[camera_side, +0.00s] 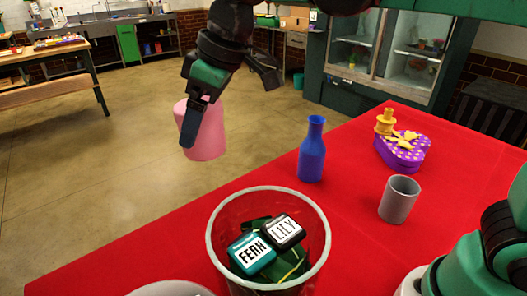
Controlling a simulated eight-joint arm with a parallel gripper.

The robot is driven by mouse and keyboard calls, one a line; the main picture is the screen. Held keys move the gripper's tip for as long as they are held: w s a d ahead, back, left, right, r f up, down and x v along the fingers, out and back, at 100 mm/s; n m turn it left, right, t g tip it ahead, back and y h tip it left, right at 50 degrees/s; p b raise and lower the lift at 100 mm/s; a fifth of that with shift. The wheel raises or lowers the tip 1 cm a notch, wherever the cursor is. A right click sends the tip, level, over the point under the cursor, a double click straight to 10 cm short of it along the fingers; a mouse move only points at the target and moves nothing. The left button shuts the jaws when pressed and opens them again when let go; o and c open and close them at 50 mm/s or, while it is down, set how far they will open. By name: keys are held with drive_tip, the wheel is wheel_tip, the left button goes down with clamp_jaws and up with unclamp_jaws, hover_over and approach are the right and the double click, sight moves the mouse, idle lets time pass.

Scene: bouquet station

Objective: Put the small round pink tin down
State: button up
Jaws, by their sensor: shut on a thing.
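The small round pink tin (207,138) is held in the air, in the upper left middle of the side view, near the far left edge of the red table (130,245). My gripper (190,130) is shut on it, with one dark finger showing across its left front. The other finger is hidden behind the tin. The tin looks slightly tilted. Its height above the table cannot be told exactly.
A red bucket with a pale rim (322,215) holds boxes labelled FERN (251,254) and LILY (283,232). A white rim shows at the bottom edge.

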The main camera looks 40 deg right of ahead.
drive_tip(key=d, duration=0.2)
drive_tip(key=shift+s+d+f+n, duration=0.3)
drive_tip(key=shift+f, duration=0.1)
wheel_tip(320, 180, down, 15)
drive_tip(key=shift+f, duration=2.2)
drive_tip(key=shift+f, duration=0.15)
drive_tip(key=o, duration=1.2)
